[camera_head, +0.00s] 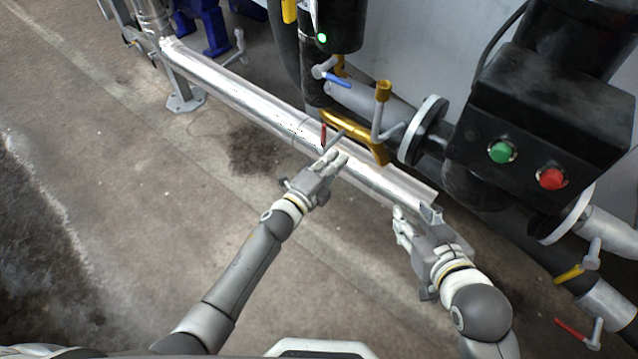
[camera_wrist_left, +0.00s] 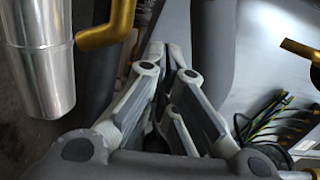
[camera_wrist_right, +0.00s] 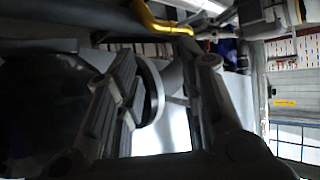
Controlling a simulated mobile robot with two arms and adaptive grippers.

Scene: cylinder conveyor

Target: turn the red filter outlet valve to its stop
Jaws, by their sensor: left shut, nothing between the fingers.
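A small red valve lever (camera_head: 323,135) hangs at the left end of the yellow pipe (camera_head: 365,132). My left gripper (camera_head: 336,156) is shut and empty, with its fingertips just below and right of this lever; I cannot tell if they touch. The left wrist view shows its fingers (camera_wrist_left: 167,58) together, with no red lever visible. A second red lever (camera_head: 574,331) is on a pipe at the lower right, far from both grippers. My right gripper (camera_head: 415,226) is at the right end of the silver pipe; its fingers (camera_wrist_right: 160,90) are apart and empty.
The long silver pipe (camera_head: 240,94) runs close beside both grippers. A blue lever (camera_head: 338,79) is above the yellow pipe. A black box (camera_head: 540,120) with a green button (camera_head: 501,152) and red button (camera_head: 551,179) stands at right. The floor at left is clear.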

